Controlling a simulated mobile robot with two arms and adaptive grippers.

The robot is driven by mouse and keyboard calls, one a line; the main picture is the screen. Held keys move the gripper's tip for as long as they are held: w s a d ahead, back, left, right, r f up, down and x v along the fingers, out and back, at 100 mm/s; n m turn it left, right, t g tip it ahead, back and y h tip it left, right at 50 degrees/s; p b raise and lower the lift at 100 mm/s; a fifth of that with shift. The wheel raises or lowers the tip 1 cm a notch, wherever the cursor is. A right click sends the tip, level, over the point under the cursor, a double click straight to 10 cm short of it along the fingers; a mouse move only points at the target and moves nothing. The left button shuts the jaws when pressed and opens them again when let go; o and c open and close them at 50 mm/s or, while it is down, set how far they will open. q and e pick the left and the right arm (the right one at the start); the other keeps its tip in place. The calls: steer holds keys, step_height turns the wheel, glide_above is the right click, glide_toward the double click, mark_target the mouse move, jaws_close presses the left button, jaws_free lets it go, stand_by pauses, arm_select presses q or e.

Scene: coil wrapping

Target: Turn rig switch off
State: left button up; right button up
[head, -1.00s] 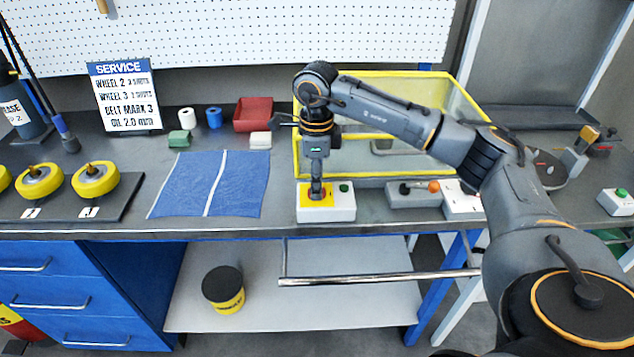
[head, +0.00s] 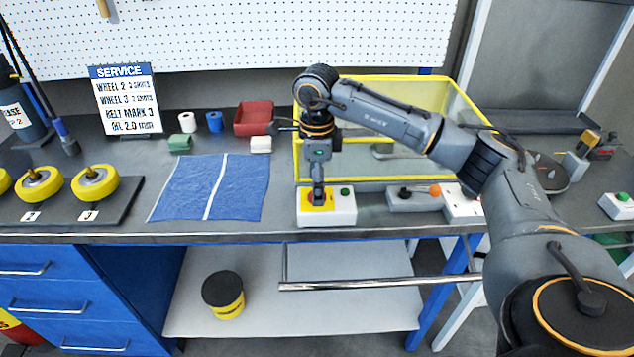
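The rig switch box (head: 340,212) is a white box at the bench's front edge with a yellow plate (head: 307,204), a red button on it and a green button (head: 345,192). My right gripper (head: 319,198) points straight down over the red button, its tips at or just above it. The gripper partly hides the button, so contact is hard to tell. Its fingers look close together, with nothing seen between them. My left gripper is out of view.
A grey box with an orange-knobbed lever (head: 413,197) and a white socket box (head: 460,205) stand to the right. A yellow-framed clear guard (head: 395,180) is behind. A blue cloth (head: 238,185) lies left. A chrome rail (head: 375,284) runs below the bench front.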

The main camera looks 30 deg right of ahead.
step_height(320, 180, up, 12)
stand_by(0.6)
stand_by(0.4)
